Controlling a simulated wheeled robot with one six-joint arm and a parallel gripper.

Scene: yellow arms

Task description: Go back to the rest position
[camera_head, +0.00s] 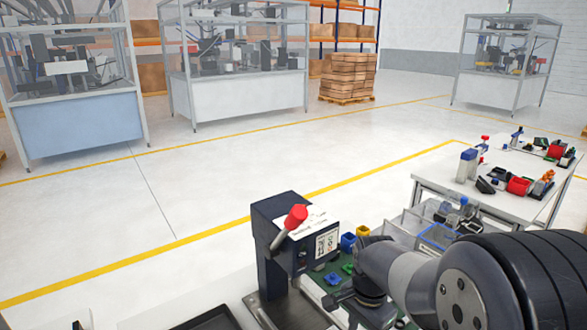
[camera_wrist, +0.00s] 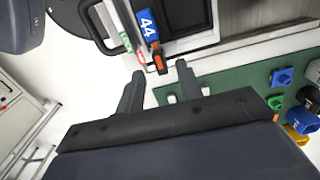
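My gripper shows in the wrist view (camera_wrist: 160,76), its two dark fingers apart with nothing held between them. I cannot tell whether the fingers touch anything.
A green mat (camera_wrist: 235,90) holds several blue and yellow parts (camera_wrist: 281,77). Clear bins (camera_head: 408,226) stand right of the machine. A white table (camera_head: 450,187) with small items is farther right. Open floor (camera_head: 200,190) lies behind, before glass-walled cells and stacked boxes (camera_head: 347,75).

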